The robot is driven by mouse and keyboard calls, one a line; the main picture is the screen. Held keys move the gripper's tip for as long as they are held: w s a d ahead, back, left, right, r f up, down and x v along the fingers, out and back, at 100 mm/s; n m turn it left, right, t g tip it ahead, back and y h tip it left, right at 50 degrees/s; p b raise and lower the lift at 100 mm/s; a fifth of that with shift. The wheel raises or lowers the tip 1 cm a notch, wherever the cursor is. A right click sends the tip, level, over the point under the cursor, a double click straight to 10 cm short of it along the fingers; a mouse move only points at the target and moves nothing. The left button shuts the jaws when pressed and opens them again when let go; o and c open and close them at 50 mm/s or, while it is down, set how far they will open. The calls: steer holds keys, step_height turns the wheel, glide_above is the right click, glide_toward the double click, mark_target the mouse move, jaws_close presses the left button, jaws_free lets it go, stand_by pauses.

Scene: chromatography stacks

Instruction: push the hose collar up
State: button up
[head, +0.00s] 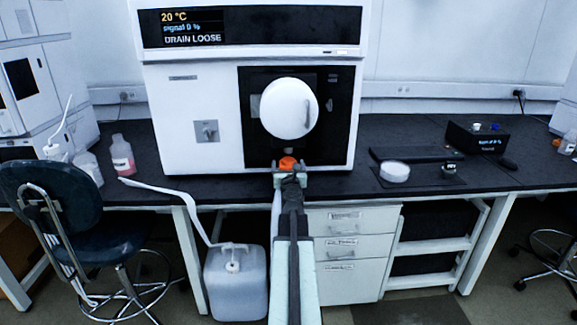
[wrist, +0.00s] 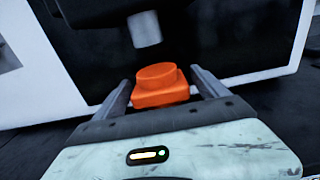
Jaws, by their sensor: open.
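An orange hose collar (head: 287,163) sits low at the front of the white instrument, below its round white cover. In the wrist view the orange collar (wrist: 159,86) has a square base with a round top and lies between the two fingers of my gripper (wrist: 163,90). The fingers stand apart on either side of it; I cannot tell whether they touch it. A pale outlet stub (wrist: 144,29) hangs above the collar, with a gap between them. In the head view my gripper (head: 289,172) is at the collar, and the instrument display (head: 194,27) reads "DRAIN LOOSE".
A white hose (head: 170,194) runs over the bench edge to a waste jug (head: 236,283) on the floor. A pink-liquid bottle (head: 122,155) stands left. A white round dish (head: 394,171) and a black box (head: 476,137) are at right. A chair (head: 60,210) stands at left.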

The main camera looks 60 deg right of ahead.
mark_target(288, 155)
jaws_close()
step_height(288, 155, up, 5)
steer(key=p, duration=0.5)
steer(key=shift+w, duration=0.1)
steer(key=shift+f, duration=0.1)
jaws_free()
